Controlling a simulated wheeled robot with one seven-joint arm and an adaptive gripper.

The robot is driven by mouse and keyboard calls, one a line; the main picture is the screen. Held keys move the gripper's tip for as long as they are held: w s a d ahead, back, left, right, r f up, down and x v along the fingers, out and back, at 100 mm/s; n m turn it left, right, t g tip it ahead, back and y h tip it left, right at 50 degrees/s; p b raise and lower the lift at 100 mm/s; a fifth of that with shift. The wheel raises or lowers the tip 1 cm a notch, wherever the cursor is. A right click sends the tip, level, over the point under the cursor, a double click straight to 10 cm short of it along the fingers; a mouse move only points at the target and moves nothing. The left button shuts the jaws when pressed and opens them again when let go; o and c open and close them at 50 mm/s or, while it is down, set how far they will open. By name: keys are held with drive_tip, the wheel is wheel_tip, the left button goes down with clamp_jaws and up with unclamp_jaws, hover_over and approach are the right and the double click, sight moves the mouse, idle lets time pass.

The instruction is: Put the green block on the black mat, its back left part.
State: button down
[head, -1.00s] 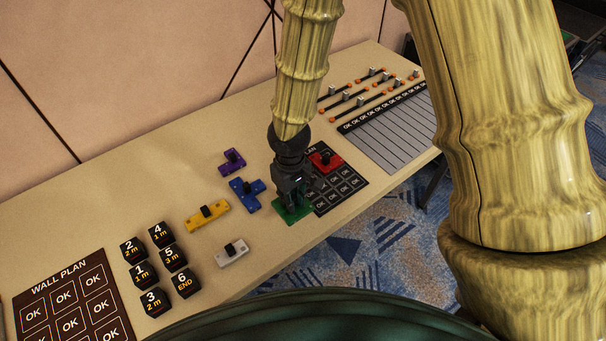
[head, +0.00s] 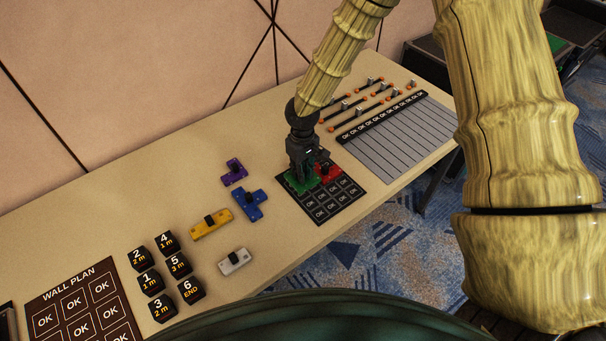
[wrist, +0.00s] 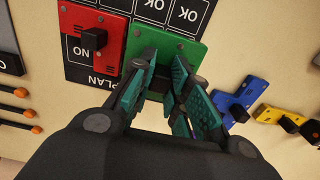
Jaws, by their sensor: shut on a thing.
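The green block (head: 293,184) is at the back left part of the black mat (head: 335,209), left of the red block (head: 328,172). My gripper (head: 302,172) is over it, pointing down, and shut on its knob. In the wrist view the green block (wrist: 188,48) lies between my fingers (wrist: 172,82), beside the red block (wrist: 92,40), with mat cells (wrist: 188,12) showing beyond it. The knob is mostly hidden by the fingers. I cannot tell whether the green block rests on the mat or hangs just above it.
Left of the mat lie a blue block (head: 246,205), a purple block (head: 234,173), a yellow block (head: 210,225) and a white block (head: 234,262). A grey chart (head: 400,135) and several sliders (head: 362,103) are at the right. Front mat cells are clear.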

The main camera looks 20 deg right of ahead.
drive_tip(key=shift+w+d, duration=0.15)
drive_tip(key=shift+w, duration=0.15)
drive_tip(key=shift+f+p, duration=0.75)
drive_tip(key=shift+f, duration=1.05)
drive_tip(key=shift+f, duration=0.15)
drive_tip(key=c, duration=1.4)
unclamp_jaws()
drive_tip(key=shift+o, duration=0.2)
drive_tip(key=shift+r+b, duration=1.1)
drive_tip(key=shift+r, duration=5.1)
